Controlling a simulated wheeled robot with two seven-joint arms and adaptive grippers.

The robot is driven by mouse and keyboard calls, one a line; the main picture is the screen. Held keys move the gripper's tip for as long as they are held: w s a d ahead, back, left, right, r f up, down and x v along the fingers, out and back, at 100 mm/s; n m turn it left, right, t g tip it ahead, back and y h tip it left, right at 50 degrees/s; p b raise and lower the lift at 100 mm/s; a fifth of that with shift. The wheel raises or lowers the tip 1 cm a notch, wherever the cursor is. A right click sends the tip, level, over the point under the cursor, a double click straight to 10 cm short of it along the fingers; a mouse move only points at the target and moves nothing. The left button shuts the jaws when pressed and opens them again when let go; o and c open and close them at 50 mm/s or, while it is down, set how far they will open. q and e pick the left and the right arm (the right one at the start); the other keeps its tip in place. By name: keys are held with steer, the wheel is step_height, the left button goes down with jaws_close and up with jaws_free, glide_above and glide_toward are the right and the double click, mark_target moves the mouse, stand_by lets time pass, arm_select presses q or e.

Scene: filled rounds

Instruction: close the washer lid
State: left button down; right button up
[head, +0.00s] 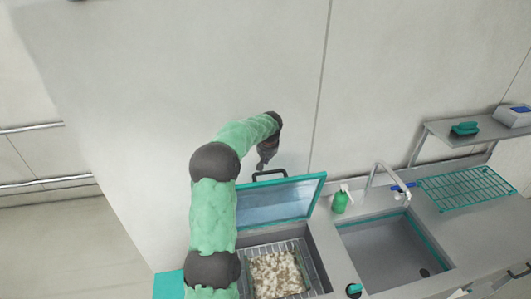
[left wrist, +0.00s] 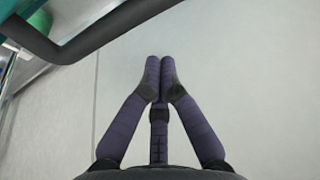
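The washer lid (head: 282,200) stands raised and tilted at the back of the washer, with a teal frame and a clear pane. Its dark bar handle (head: 270,175) is on the upper edge. The washer basin (head: 318,270) below is open and holds a rack with a pale, brown-spotted load (head: 277,274). My left gripper (head: 262,165) is just above and behind the handle, pointing down. In the left wrist view its fingertips (left wrist: 159,75) are together with nothing between them, and the handle (left wrist: 75,45) crosses the upper left, apart from the fingers. My right gripper is not seen.
A teal drying rack (head: 465,188) lies farther right under a wall shelf (head: 470,134). The wall is close behind the lid.

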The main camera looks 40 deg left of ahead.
arm_select(q)
steer(key=shift+s+d+p, duration=0.3)
steer(key=shift+s+d, duration=0.6)
steer(key=shift+d, duration=0.2)
